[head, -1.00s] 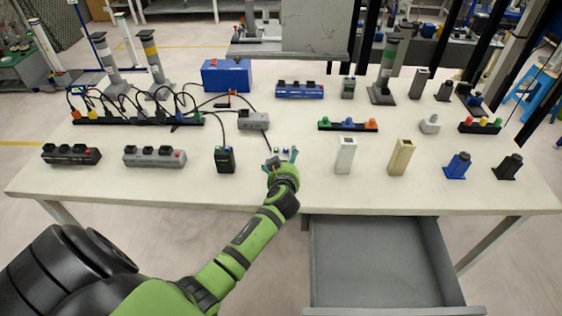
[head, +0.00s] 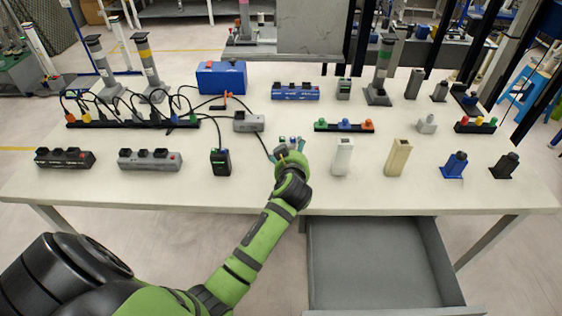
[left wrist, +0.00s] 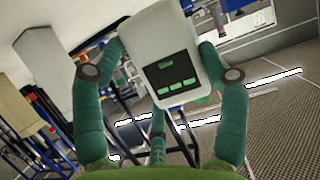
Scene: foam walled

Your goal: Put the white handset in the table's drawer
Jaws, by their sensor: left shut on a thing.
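The white handset (left wrist: 168,52), a pale box with a dark panel and green buttons, sits between the teal fingers of my left gripper in the left wrist view. My left gripper (head: 288,145) is shut on it, at the front middle of the table in the head view. There the hand and wrist hide the handset. The table's drawer (head: 375,262) is pulled open below the front edge, to the right of my left arm, and its grey inside looks empty. My right gripper is in neither view.
Just right of the gripper stand a white upright block (head: 342,157) and a beige one (head: 397,158). A black device (head: 220,162) stands to its left, a grey box (head: 249,122) with a cable behind-left. The table's front strip (head: 330,195) is clear.

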